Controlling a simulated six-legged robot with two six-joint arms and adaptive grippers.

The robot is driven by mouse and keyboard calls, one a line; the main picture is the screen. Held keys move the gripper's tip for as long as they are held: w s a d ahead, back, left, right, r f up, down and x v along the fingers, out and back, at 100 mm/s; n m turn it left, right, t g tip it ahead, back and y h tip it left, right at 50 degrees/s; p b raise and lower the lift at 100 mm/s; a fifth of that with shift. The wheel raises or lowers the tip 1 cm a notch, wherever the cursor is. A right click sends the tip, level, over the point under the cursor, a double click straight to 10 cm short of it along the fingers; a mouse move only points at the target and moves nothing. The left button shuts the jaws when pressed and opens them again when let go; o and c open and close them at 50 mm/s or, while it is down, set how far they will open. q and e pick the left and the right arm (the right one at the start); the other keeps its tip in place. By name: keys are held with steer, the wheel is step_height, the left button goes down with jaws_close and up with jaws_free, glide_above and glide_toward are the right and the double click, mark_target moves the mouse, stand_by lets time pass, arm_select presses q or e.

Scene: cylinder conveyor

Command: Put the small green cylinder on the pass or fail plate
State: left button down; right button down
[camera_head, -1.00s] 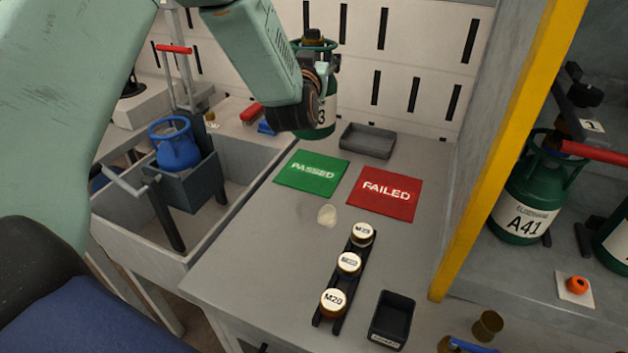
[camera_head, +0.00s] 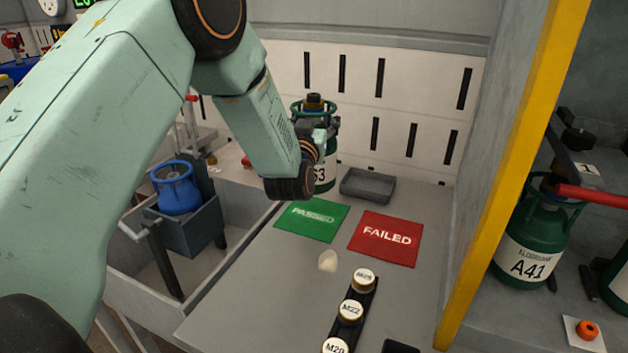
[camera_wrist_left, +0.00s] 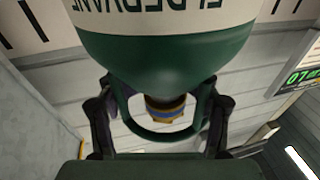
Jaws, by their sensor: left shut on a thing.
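The small green cylinder (camera_head: 327,172), with a white label ending in "3", stands upright behind the green PASSED plate (camera_head: 300,226). It fills the top of the left wrist view (camera_wrist_left: 165,50), upside down there. My left gripper (camera_head: 322,131) is shut on its upper collar, with one finger on each side in the wrist view. My wrist hides part of the cylinder in the head view. I cannot tell whether its base touches the bench. The red FAILED plate (camera_head: 387,252) lies right of the PASSED plate. Both plates look empty. My right gripper is not in view.
A grey tray (camera_head: 367,185) sits behind the FAILED plate, near the back wall. Several round weights, including M22 (camera_head: 350,310), stand in a dark rack at the front. A yellow post (camera_head: 510,170) edges the right shelf holding cylinder A41 (camera_head: 531,250).

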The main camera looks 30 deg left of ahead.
mark_target(325, 174)
arm_select(q)
step_height(325, 174, down, 8)
steer(key=shift+a+f+b, duration=0.1)
steer(key=shift+f+b, duration=0.1)
steer(key=shift+b, duration=0.65)
steer(key=shift+w+f, duration=0.1)
steer(key=shift+f, duration=0.3)
steer(key=c, duration=0.8)
jaws_free()
steer(key=shift+s+f, duration=0.2)
steer(key=shift+f, duration=0.1)
steer(key=o, duration=0.4)
steer(key=shift+c, duration=0.2)
steer(key=shift+o, duration=0.9)
